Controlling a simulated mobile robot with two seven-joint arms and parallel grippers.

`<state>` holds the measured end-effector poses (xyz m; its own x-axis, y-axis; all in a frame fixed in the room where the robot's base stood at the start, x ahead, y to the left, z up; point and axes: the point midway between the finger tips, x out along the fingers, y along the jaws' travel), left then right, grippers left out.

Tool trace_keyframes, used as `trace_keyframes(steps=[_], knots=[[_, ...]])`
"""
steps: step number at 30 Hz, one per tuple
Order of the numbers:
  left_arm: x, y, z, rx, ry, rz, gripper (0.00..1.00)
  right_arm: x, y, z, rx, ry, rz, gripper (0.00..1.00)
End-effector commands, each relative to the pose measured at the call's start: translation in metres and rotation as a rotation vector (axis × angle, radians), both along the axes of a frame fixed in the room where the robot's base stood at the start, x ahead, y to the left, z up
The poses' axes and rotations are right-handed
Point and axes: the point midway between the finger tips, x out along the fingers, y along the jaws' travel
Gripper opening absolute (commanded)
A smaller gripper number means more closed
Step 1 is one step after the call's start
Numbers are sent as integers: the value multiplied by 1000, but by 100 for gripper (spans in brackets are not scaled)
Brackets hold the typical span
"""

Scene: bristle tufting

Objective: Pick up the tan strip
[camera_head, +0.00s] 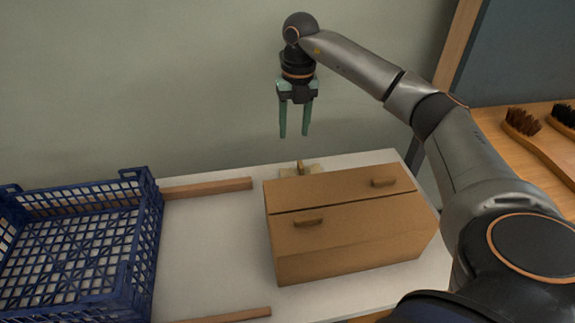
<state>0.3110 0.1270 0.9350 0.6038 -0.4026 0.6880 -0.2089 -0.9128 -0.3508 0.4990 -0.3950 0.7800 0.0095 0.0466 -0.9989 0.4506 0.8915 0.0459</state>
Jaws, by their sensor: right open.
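My right gripper (294,134) points straight down with its two green fingers apart and nothing between them. It hangs in the air above the back edge of the white table (205,240). Below it, behind the brown box, a small tan piece (300,167) stands up among pale cream pieces (288,172), partly hidden by the box. A longer brown-tan strip (207,189) lies at the back left of the table. A similar strip (230,316) lies at the front edge, partly cut off. I cannot tell which is the tan strip. My left gripper is out of view.
An empty-looking blue crate (125,290) stands at the left. Brushes (522,122) lie on a wooden surface at right.

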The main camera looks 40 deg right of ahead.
Motion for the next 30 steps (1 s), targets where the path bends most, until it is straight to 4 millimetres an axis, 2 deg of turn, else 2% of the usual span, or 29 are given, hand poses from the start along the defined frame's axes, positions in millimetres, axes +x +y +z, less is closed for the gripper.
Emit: trace_keyframes(steps=[2, 5, 12, 15, 23, 30], knots=[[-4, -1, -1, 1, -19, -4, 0, -2, -13, 2, -35, 7, -28, 50], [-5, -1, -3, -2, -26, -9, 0, -5, -18, -4, -51, 14, -41, 50], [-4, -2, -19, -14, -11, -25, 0, -5, -17, -48, -48, 15, -38, 50], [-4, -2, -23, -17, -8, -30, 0, -5, -17, -61, -47, 14, -37, 50], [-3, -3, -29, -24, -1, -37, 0, -6, -18, -77, -47, 12, -36, 50], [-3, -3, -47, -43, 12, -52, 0, -12, -21, -113, -46, 14, -37, 50]])
